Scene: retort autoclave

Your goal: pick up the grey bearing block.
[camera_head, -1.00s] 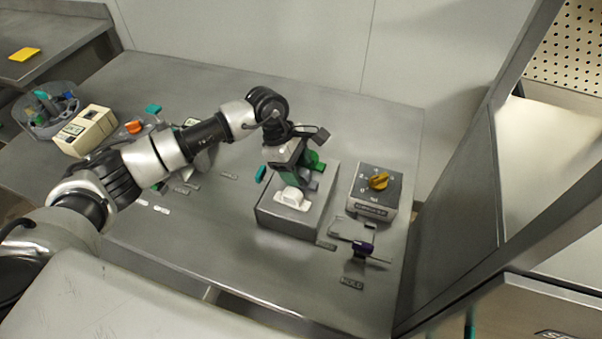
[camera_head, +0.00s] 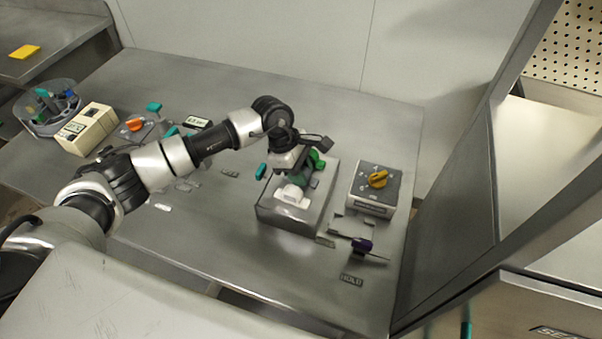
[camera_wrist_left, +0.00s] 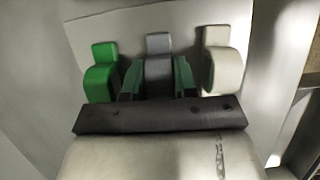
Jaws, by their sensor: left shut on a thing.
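The grey bearing block (camera_wrist_left: 158,46) is in the middle of the left wrist view, between the two green fingers of my left gripper (camera_wrist_left: 158,76). The gripper is shut on it. A green block (camera_wrist_left: 102,76) stands to its left and a white block (camera_wrist_left: 222,66) to its right. In the head view my left gripper (camera_head: 300,176) is down at the grey box (camera_head: 288,216), with the white block (camera_head: 291,196) in front and the green block (camera_head: 317,160) behind. The fingers mostly hide the grey block there. I cannot tell whether it is clear of the box top.
A beige meter (camera_head: 88,126) and a round bin (camera_head: 48,112) are at the left. The table's (camera_head: 230,270) front is mostly clear.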

